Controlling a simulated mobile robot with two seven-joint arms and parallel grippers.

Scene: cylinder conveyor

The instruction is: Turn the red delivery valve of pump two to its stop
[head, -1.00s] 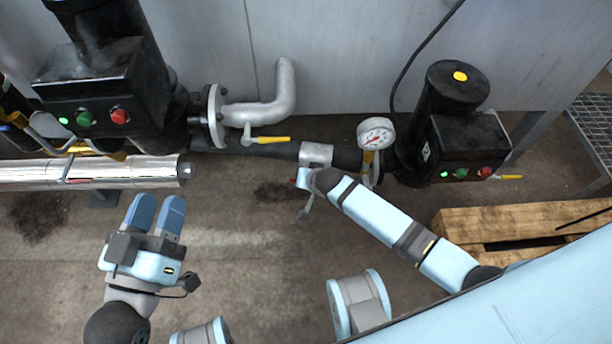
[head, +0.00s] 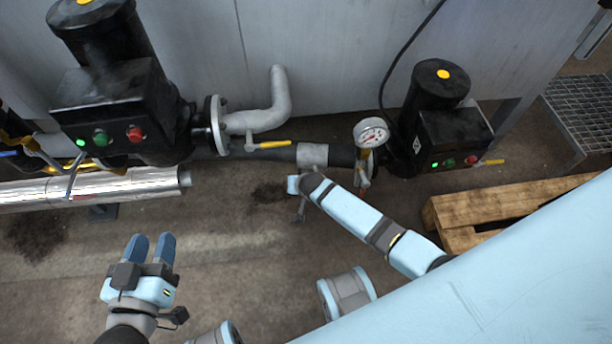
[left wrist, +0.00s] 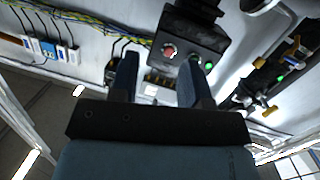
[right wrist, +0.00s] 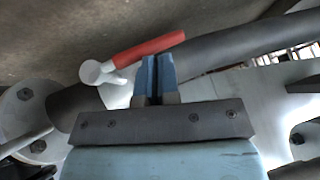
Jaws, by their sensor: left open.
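A red valve lever (right wrist: 148,48) on a pale metal hub shows in the right wrist view, slanting up to the right. My right gripper (right wrist: 157,57) has its two fingers close together, with the tips right at the lever's underside. I cannot tell whether they touch it, and no part of the lever shows between them. In the head view my right arm reaches to the pipe below the pressure gauge (head: 371,132), and the red lever is not visible there. My left gripper (head: 151,240) is open and empty above the floor at left; its spread fingers also show in the left wrist view (left wrist: 158,75).
Two black pumps stand against the grey wall, a left one (head: 112,105) and a right one (head: 440,125), both with lit buttons. Yellow-handled valves (head: 273,144) sit on the pipes. A wooden pallet (head: 470,207) lies at right.

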